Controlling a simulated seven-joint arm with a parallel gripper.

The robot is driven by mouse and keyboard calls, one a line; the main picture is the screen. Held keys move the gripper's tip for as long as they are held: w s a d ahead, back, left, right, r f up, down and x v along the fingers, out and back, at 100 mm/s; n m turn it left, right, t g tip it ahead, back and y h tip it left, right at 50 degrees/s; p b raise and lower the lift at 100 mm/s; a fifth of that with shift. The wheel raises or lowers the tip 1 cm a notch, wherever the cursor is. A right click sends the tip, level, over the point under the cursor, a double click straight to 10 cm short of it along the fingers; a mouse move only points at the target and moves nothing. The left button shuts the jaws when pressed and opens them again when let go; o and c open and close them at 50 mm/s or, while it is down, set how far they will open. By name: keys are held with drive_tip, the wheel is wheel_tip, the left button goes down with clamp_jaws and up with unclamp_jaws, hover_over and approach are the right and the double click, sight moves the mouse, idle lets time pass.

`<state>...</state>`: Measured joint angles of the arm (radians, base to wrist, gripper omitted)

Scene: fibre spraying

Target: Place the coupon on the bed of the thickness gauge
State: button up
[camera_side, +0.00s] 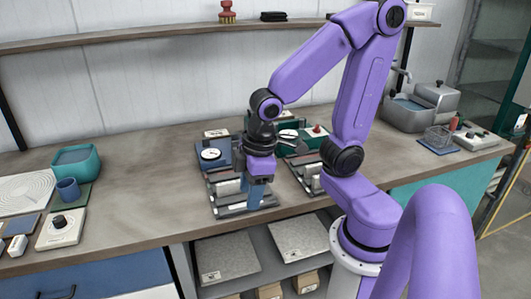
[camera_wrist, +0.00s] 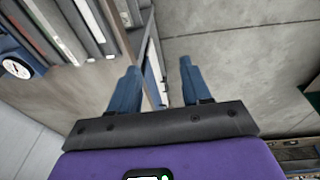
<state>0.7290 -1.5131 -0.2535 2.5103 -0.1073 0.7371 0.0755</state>
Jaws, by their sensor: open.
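My gripper (camera_side: 257,196) points down with its blue fingers at the front of a grey fixture (camera_side: 228,212) on the bench. In the wrist view its two fingers (camera_wrist: 157,82) stand apart, open. A narrow strip with a pale edge (camera_wrist: 154,72) shows between them, nearer the left finger; I cannot tell whether it is the coupon. A blue dial gauge (camera_side: 211,155) with a white round face stands behind the fixture. Its dial also shows in the wrist view (camera_wrist: 17,68). The gauge's bed is not clear, and no coupon can be made out for sure.
A green unit with a dial (camera_side: 289,136) stands behind my arm, beside a second grey fixture (camera_side: 305,172). A teal bin (camera_side: 76,160), a blue cup (camera_side: 68,189) and a knobbed box (camera_side: 62,228) are at left. The bench (camera_side: 150,195) between is clear.

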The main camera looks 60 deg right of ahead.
drive_tip(key=w+d+f+m+t+h, duration=0.15)
drive_tip(key=w+d+m+t, duration=0.25)
drive_tip(key=w+d+m, duration=0.8)
drive_tip(key=s+d+m+h, duration=0.3)
drive_tip(key=d, duration=0.5)
drive_tip(key=s+d+m+h, duration=0.2)
drive_tip(key=d+m+h, duration=0.1)
drive_tip(key=d, duration=0.6)
drive_tip(key=shift+t+y, duration=0.25)
drive_tip(key=shift+t, duration=0.05)
drive_tip(key=shift+x, duration=5.8)
drive_tip(key=shift+w+d+f, duration=0.25)
drive_tip(key=shift+d+f, duration=0.35)
drive_tip(key=shift+f, duration=0.15)
drive_tip(key=shift+w+d+f, duration=0.25)
drive_tip(key=shift+d+f, duration=0.35)
drive_tip(key=shift+f, duration=0.15)
drive_tip(key=shift+w+d+f, duration=0.35)
drive_tip(key=shift+f, duration=0.15)
clamp_jaws()
